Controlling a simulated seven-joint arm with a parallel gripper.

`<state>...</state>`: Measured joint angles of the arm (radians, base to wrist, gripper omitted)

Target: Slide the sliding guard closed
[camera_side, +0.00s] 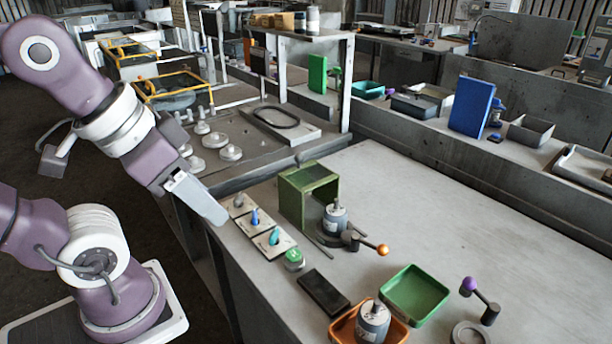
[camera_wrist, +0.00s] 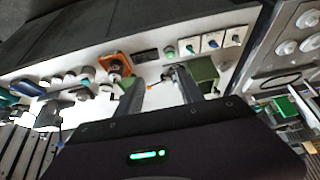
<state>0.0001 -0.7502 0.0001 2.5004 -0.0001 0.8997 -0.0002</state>
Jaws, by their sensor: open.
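The sliding guard (camera_side: 308,190) is a green box-shaped hood with open sides. It stands at the far left of the grey bench, at the back end of two dark rails (camera_side: 322,246). A grey cylindrical motor (camera_side: 335,220) stands beside its front edge, largely uncovered. The guard also shows in the wrist view (camera_wrist: 204,72), right of my fingers. My gripper (camera_side: 214,214) is raised near the bench's left edge, left of the guard and apart from it. In the wrist view my gripper (camera_wrist: 160,88) has its two fingers spread with nothing between them.
Switch plates (camera_side: 262,228) and a green button (camera_side: 294,258) line the bench's left edge. A lever with an orange knob (camera_side: 382,249) lies right of the motor. A dark pad (camera_side: 324,291), an orange tray (camera_side: 395,329) and a green tray (camera_side: 415,294) lie nearer.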

